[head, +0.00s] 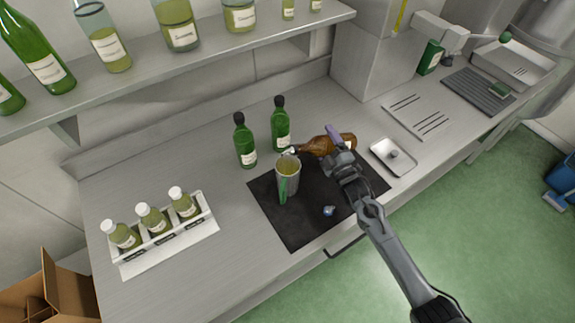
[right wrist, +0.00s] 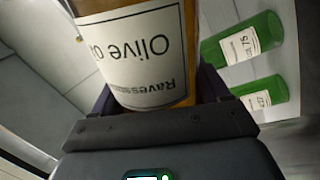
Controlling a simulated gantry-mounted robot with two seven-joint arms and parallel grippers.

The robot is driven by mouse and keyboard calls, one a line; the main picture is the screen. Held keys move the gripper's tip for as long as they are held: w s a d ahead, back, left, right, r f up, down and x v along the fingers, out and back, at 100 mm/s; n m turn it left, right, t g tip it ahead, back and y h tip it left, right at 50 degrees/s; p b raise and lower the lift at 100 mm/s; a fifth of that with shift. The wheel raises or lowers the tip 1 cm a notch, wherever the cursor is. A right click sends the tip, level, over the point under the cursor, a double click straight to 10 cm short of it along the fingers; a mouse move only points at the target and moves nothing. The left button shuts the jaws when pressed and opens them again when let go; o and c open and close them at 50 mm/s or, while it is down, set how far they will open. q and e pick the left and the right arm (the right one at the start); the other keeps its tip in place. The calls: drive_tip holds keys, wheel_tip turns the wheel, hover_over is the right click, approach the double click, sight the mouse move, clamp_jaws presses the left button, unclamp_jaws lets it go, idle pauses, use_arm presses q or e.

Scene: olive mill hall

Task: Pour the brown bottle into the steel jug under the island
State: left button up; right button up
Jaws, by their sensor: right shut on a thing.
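The brown bottle (head: 318,146) lies nearly level in the air, its neck pointing left and its mouth at the rim of the steel jug. My right gripper (head: 340,152) is shut on its body; the bottle's "Olive Oil" label (right wrist: 145,45) fills the right wrist view between the fingers. The steel jug (head: 291,187) stands upright on a black mat (head: 280,226), with a green handle and yellow-green liquid visible inside. I cannot make out a stream at the bottle's mouth. My left gripper is not in view.
Two green bottles (head: 244,143) (head: 281,127) stand close behind the jug. A white rack (head: 175,243) of small bottles is at left. A small metal tray (head: 408,157) is right of the mat. A small blue-and-white object (head: 329,211) lies on the mat. A bottle shelf (head: 210,62) overhangs the back.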

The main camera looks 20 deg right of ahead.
drive_tip(key=shift+r, duration=0.2)
drive_tip(key=shift+w+d+r, duration=0.15)
drive_tip(key=shift+d, duration=0.05)
drive_tip(key=shift+a, duration=0.1)
drive_tip(key=shift+n, duration=0.3)
drive_tip(key=shift+r, duration=0.15)
drive_tip(key=shift+d+r+n, duration=0.2)
drive_tip(key=shift+n, duration=0.1)
drive_tip(key=shift+a, duration=0.1)
